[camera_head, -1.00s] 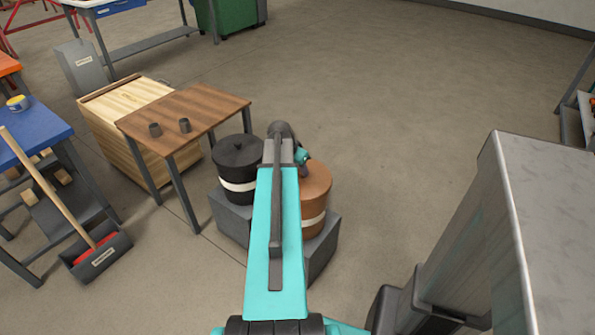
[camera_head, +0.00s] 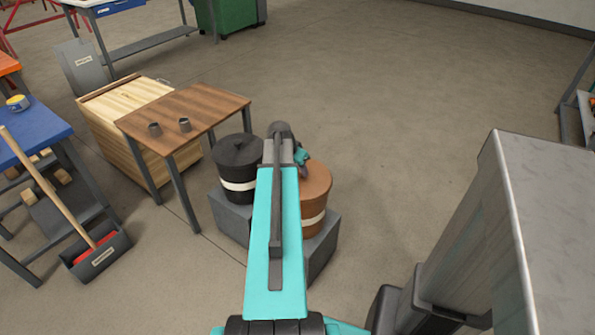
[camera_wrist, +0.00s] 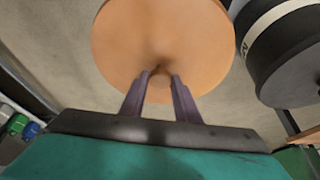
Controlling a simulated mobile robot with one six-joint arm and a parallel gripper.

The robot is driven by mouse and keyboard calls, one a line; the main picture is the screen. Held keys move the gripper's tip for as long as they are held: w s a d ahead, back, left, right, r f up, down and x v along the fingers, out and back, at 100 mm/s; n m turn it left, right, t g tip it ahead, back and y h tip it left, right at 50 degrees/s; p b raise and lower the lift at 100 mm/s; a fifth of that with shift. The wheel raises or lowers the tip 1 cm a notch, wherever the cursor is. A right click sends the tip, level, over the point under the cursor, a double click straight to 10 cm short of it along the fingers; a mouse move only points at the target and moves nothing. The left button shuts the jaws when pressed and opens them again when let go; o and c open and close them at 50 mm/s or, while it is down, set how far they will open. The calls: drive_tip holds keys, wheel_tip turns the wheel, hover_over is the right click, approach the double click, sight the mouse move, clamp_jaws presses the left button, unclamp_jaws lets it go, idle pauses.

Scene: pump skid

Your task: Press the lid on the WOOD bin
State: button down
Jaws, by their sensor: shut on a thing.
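A brown bin (camera_head: 315,205) with a pale band stands at the right end of a grey block, partly behind my arm in the head view. A round orange-brown lid (camera_wrist: 125,50) fills the upper middle of the wrist view. My gripper (camera_wrist: 160,76) is shut at the small knob in the middle of the lid. The bin's walls are hidden under the lid in the wrist view, so I cannot tell how fully it is seated. No WOOD lettering is readable on the bin.
A black lidded bin (camera_head: 238,165) with a white band stands close on the left and also shows in the wrist view (camera_wrist: 292,65). Both bins stand on the grey block (camera_head: 230,217). A brown table (camera_head: 190,108) with two small cups is further left.

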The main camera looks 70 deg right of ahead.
drive_tip(key=c, duration=1.3)
unclamp_jaws()
drive_tip(key=o, duration=0.5)
drive_tip(key=shift+s+r, duration=0.1)
drive_tip(key=shift+r, duration=0.05)
drive_tip(key=shift+r, duration=0.15)
drive_tip(key=shift+r+p, duration=2.05)
drive_tip(key=shift+r, duration=1.15)
clamp_jaws()
